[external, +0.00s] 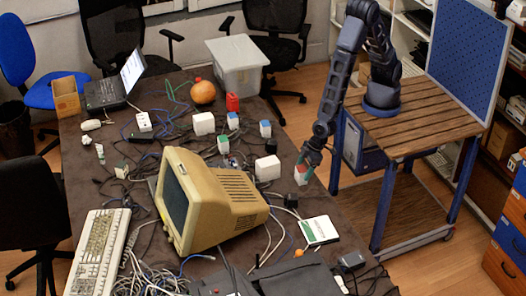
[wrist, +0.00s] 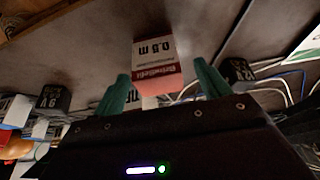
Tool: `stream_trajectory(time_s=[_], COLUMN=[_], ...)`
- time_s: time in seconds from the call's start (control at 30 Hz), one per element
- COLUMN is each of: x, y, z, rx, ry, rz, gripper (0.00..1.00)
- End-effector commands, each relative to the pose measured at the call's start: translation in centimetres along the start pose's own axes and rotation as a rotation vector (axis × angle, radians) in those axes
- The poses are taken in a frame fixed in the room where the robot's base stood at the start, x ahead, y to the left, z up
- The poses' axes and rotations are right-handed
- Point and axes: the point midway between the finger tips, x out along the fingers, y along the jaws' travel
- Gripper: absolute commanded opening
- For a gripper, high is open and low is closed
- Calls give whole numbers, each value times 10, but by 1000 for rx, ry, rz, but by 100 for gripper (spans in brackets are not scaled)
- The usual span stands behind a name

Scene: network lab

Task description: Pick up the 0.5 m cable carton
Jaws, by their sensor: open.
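The 0.5 m cable carton (wrist: 153,48) is a small white and red box with "0.5 m" printed upside down in the wrist view. It stands on the brown table near the right edge, and shows small in the external view (external: 299,178). My gripper (wrist: 161,71) is open, with its two teal fingers apart on the left and right of the carton in the wrist view. In the external view my gripper (external: 306,164) is right at the carton's top and hides part of it. Whether the fingers touch the carton cannot be told.
A black block (external: 290,200) and a white box (external: 267,168) stand close to the carton. A black 9 V block (wrist: 52,98) lies to the left in the wrist view. A beige monitor (external: 222,198), cables and a white-green box (external: 319,230) crowd the table (external: 345,205).

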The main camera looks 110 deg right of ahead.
Motion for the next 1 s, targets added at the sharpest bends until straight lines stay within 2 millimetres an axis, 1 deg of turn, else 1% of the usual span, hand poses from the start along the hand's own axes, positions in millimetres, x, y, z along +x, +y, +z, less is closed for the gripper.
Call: stream_trajectory(time_s=[0.1,0.3,0.47,0.7,0.73,0.77,0.8,0.97,1.0], x=[14,34,40,41,41,41,41,41,41], y=[3,3,3,2,2,2,2,2,2], z=[-1,-1,-2,-2,-2,-2,-2,-2,-2], rx=[1,1,0,1,0,0,0,0,0], ry=[-1,-2,1,1,1,1,1,1,1], rz=[2,2,1,0,0,0,0,0,0], gripper=[75,75,75,75,72,66,58,26,24])
